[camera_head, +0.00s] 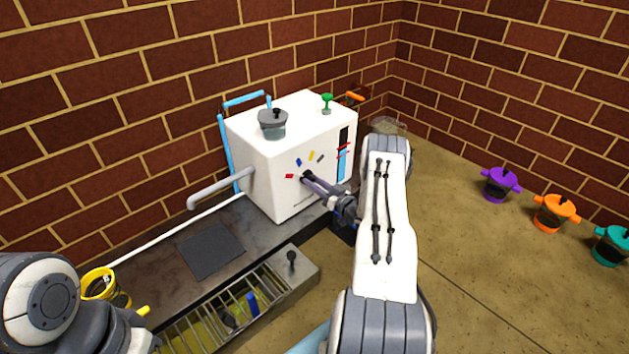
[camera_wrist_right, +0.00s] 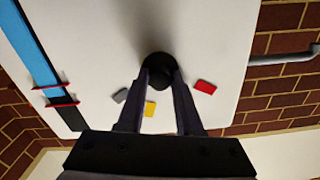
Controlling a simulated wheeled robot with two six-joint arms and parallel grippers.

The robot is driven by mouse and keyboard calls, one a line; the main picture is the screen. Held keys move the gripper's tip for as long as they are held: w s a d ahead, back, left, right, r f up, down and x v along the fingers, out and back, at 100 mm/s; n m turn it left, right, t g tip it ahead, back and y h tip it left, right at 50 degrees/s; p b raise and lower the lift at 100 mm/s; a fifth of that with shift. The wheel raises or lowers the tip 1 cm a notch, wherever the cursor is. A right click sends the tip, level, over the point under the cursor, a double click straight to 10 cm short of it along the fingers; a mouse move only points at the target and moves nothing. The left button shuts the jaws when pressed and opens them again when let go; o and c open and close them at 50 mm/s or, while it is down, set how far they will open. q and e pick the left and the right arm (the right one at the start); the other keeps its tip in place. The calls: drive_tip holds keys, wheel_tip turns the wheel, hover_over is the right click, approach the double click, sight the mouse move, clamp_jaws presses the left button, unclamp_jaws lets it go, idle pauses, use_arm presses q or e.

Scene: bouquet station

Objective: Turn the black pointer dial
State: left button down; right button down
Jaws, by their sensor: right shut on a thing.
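The black pointer dial (camera_head: 307,176) is on the front face of the white machine (camera_head: 262,160). Red, blue, yellow and grey marks sit around it. In the right wrist view the dial (camera_wrist_right: 158,66) is round and dark, between the two fingertips. My right gripper (camera_head: 313,181) reaches it from the front and is shut on it; the wrist view also shows the gripper (camera_wrist_right: 160,78). The fingers cover part of the dial, so its pointer direction cannot be made out. Part of my left arm shows at the lower left; its fingers are out of view.
A grey spout (camera_head: 220,188) sticks out from the machine's left side. A grated tray (camera_head: 291,285) lies in front. A yellow pot (camera_head: 99,284) stands near my left arm. Purple (camera_head: 497,186), orange (camera_head: 553,215) and teal (camera_head: 611,247) pots stand at the right. Brick walls close the back.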

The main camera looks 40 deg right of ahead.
drive_tip(key=m+p, duration=0.1)
drive_tip(key=m, duration=0.2)
drive_tip(key=shift+r, duration=0.1)
drive_tip(key=shift+m+p, duration=0.5)
drive_tip(key=shift+m, duration=0.6)
drive_tip(key=c, duration=0.6)
unclamp_jaws()
drive_tip(key=shift+o, duration=0.2)
